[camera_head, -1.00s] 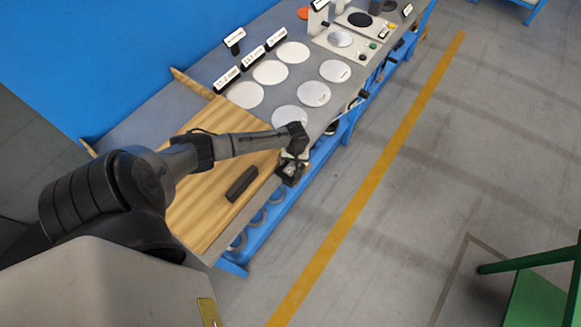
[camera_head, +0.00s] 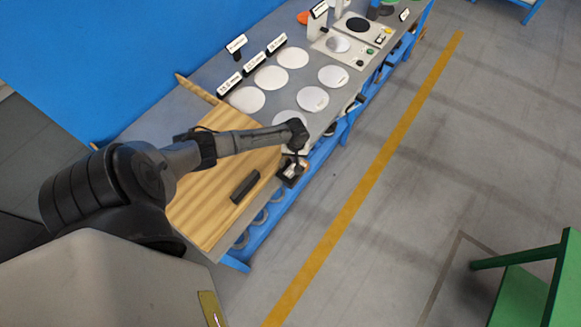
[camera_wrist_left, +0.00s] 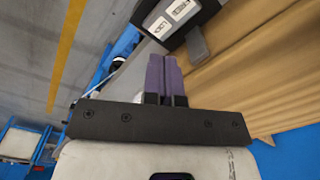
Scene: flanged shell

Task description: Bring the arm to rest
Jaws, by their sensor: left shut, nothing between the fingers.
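My left arm (camera_head: 236,144) reaches in from the left over the wooden board on the bench. Its wrist is bent downward near the bench's front edge, and the fingers are hard to make out there. In the left wrist view my left gripper (camera_wrist_left: 164,62) shows two purple fingers pressed together, shut with nothing between them. A dark box with white labels (camera_wrist_left: 178,18) lies just beyond the fingertips; I cannot tell whether they touch it. In the head view a dark box (camera_head: 292,172) shows below the wrist. My right gripper is in neither view.
The wooden board (camera_head: 205,205) carries a dark bar (camera_head: 245,186). Several pale discs (camera_head: 271,77) and small label signs (camera_head: 237,43) stand farther along the bench. A device (camera_head: 345,45) is at the far end. A green frame (camera_head: 525,285) stands lower right; the floor between is clear.

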